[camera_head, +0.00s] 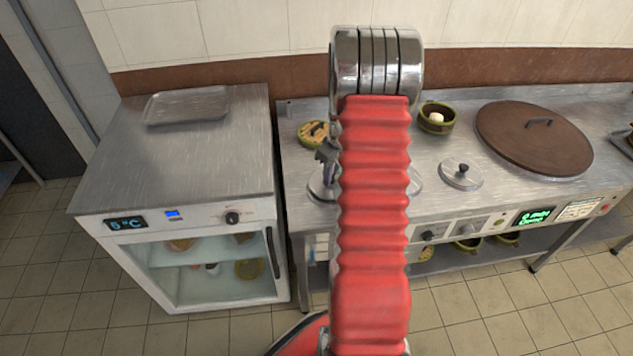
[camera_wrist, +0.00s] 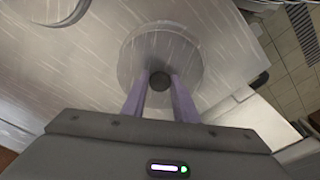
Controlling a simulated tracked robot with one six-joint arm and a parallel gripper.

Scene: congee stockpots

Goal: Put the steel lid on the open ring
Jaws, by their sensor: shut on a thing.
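My gripper (camera_head: 326,160) is at the left end of the steel counter, partly hidden behind my red arm. In the wrist view its two purple fingers (camera_wrist: 158,84) are shut on the dark knob of a round steel lid (camera_wrist: 165,42). The held lid also shows in the head view (camera_head: 320,190), low over the counter; I cannot tell whether it touches. A round rim, probably the open ring (camera_head: 415,182), peeks out right of my arm; a curved edge of it shows at upper left in the wrist view (camera_wrist: 62,14). Most of it is hidden.
A second steel lid with a dark knob (camera_head: 461,174) lies farther right on the counter (camera_head: 465,120). A large brown lid (camera_head: 535,138), a green bowl (camera_head: 436,118) and a yellow-green round container (camera_head: 313,133) stand behind. A glass-door fridge (camera_head: 180,215) with a tray (camera_head: 187,105) stands left.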

